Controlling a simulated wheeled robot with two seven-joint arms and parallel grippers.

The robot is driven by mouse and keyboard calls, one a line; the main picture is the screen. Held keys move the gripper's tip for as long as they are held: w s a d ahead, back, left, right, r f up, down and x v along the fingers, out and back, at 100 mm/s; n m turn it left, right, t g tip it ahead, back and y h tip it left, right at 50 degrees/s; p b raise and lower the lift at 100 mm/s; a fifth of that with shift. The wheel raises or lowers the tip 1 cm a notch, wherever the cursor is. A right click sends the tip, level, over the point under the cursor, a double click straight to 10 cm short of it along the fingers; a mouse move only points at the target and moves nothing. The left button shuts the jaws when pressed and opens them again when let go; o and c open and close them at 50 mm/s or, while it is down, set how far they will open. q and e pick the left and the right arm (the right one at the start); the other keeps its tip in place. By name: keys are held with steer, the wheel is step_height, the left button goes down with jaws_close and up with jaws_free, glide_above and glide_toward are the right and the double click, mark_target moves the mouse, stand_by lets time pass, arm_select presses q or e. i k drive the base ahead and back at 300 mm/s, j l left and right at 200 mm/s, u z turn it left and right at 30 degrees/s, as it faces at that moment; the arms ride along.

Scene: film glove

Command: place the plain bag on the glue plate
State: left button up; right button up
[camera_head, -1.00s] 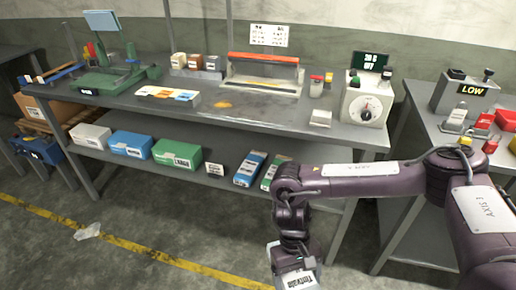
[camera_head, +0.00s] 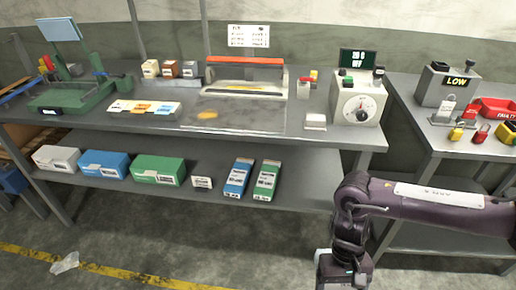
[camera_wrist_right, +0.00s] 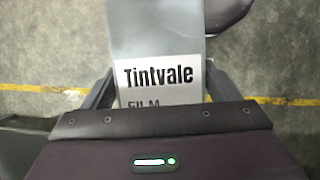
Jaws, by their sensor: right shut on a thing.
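My right gripper (camera_wrist_right: 158,92) is shut on a greyish, translucent bag (camera_wrist_right: 155,38) with a white label reading "Tintvale FILM". In the head view my right arm hangs low in front of the bench, and the held bag is mostly cut off by the lower edge. A dark flat plate (camera_head: 250,117) with a yellow-orange smear, apparently the glue plate, lies on the bench top in front of the red-handled sealer. The gripper is well below it and to its right. I cannot tell whether the held bag is the plain one. My left gripper is not in view.
A crumpled clear scrap (camera_head: 65,263) lies on the floor by the yellow line. The red-handled sealer (camera_head: 240,88), a dial box (camera_head: 358,105) and a green press (camera_head: 75,95) stand on the bench. A side table (camera_head: 430,128) stands right.

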mark_target(239, 109)
steer(key=i+j+z, duration=0.1)
steer(key=j, duration=0.35)
steer(key=i+j, duration=0.2)
steer(key=j, duration=0.3)
steer(key=i+j+z, duration=0.15)
steer(key=j, duration=0.35)
steer(key=i+j, duration=0.1)
steer(key=j, duration=0.4)
steer(key=i+j+z, duration=0.15)
steer(key=j, duration=0.35)
